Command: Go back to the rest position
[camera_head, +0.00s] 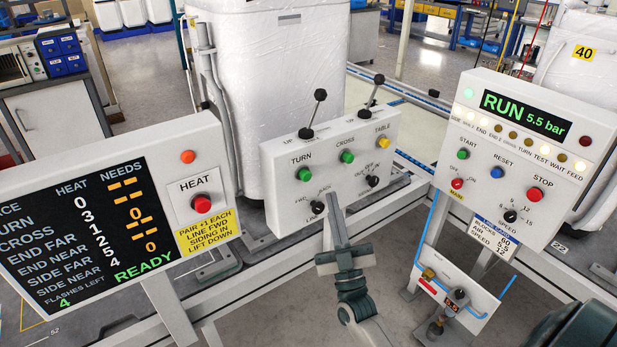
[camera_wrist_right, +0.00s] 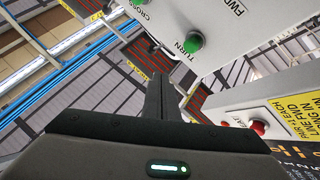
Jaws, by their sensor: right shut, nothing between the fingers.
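My right gripper (camera_head: 337,220) is shut and empty in the head view. Its fingers point up in front of the lower part of the middle control box (camera_head: 272,185), and the gap to the box is hard to judge. In the right wrist view the shut fingers (camera_wrist_right: 158,98) point toward the underside of that box, near its green TURN button (camera_wrist_right: 193,42). The same TURN button (camera_head: 305,175) shows left of the fingertips in the head view. My left gripper is not in view.
The HEAT panel (camera_head: 120,215) with a red button (camera_head: 201,204) stands at left. The RUN panel (camera_head: 545,150) with a red STOP button (camera_head: 534,194) stands at right. Two black-knobbed levers (camera_head: 320,95) (camera_head: 379,79) rise from the middle box. Rails run below.

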